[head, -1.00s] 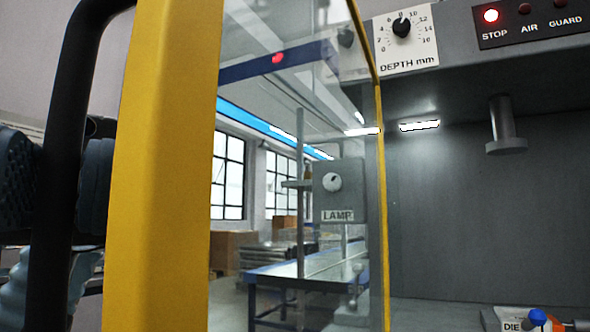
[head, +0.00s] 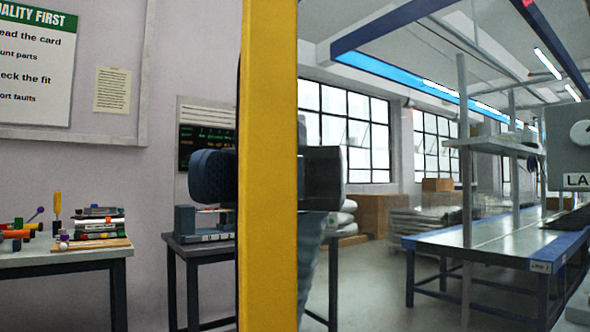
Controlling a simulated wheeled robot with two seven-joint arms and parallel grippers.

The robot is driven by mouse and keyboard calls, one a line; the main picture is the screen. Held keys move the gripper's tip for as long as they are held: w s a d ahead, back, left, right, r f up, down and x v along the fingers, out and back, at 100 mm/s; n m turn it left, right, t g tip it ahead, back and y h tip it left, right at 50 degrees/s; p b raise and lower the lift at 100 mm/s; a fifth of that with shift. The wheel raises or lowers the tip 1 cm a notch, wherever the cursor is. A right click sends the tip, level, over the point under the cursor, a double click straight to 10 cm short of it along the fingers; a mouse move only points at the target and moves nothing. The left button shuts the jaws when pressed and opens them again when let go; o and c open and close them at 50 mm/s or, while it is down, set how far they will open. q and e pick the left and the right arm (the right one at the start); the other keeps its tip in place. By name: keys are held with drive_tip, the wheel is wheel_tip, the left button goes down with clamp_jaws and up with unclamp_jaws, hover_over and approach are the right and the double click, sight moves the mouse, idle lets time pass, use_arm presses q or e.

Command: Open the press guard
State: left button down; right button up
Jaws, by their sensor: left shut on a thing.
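The press guard (head: 268,80) shows as a yellow upright post running the full height of the head view, seen nearly edge-on. Clear panel seems to extend to its right, with the room visible through it. The guard's black handle is mostly hidden behind the post; only a thin dark strip (head: 239,270) shows along its left edge. My left gripper (head: 264,178) is at mid-height behind the post, with a dark finger on each side. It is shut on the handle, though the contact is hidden. My right gripper is not in view.
A grey lamp box (head: 570,150) is at the right edge. A long blue-edged table (head: 480,252) stands at right. A small dark table (head: 200,250) and a workbench (head: 60,268) with coloured parts are at left. Floor (head: 385,290) shows between the post and the long table.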

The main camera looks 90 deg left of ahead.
use_arm(q)
drive_tip(key=shift+r, duration=0.1)
drive_tip(key=c, duration=1.3)
unclamp_jaws()
drive_tip(key=shift+c, duration=0.2)
drive_tip(key=p+v, duration=0.3)
drive_tip(key=v, duration=1)
drive_tip(key=shift+a+p, duration=0.35)
drive_tip(key=shift+p, duration=0.05)
drive_tip(key=shift+w, duration=0.1)
